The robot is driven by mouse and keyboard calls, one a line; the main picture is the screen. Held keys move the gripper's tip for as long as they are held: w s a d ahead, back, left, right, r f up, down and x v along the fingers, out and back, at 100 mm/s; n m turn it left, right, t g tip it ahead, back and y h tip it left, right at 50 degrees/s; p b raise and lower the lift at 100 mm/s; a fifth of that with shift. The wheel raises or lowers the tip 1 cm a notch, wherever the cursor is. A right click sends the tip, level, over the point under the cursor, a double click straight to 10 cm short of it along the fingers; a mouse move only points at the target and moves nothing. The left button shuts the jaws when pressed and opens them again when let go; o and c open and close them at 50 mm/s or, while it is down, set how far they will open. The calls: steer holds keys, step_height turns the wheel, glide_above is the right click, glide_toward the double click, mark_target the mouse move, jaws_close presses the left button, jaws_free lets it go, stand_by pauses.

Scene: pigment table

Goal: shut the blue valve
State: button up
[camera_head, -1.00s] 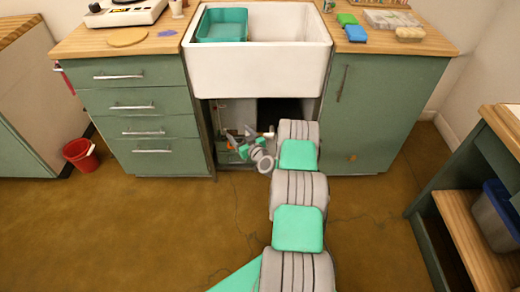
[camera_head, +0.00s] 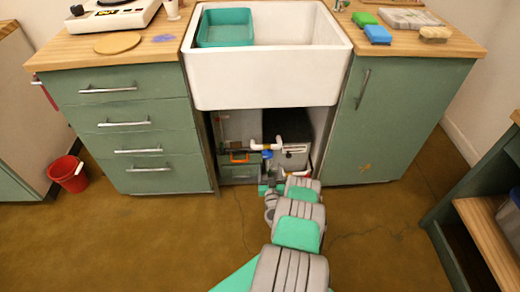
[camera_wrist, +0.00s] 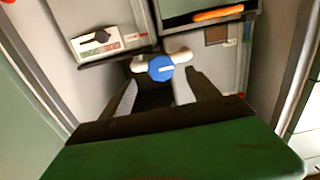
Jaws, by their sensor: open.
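The blue valve (camera_wrist: 161,68) is a round blue knob with a pale mark on its face, set on a white pipe (camera_wrist: 181,57). In the head view the blue valve (camera_head: 267,154) is a small blue patch below the white pipe under the sink. My gripper (camera_wrist: 160,92) is open, with its two dark fingers on either side of the valve in the picture. Nothing is between the fingertips, and the valve appears beyond them; I cannot tell how far. In the head view my arm partly hides my gripper, low in front of the open cupboard.
A toolbox with an orange handle (camera_wrist: 218,13) stands beside the pipe. In the head view, cabinet doors and drawers (camera_head: 140,135) flank the opening. A red bucket (camera_head: 69,173) stands at the left.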

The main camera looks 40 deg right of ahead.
mark_target(268, 157)
steer(key=b+x, duration=0.2)
steer(key=x, duration=0.1)
steer(key=b+x, duration=0.2)
steer(key=x, duration=0.2)
steer(key=shift+a+f+b, duration=0.1)
steer(key=shift+f+b, duration=0.1)
steer(key=shift+b, duration=0.1)
steer(key=shift+w+d+r, duration=0.15)
steer(key=shift+w+d, duration=0.3)
steer(key=shift+w, duration=0.15)
steer(key=shift+c, duration=0.5)
steer(key=c, duration=1.2)
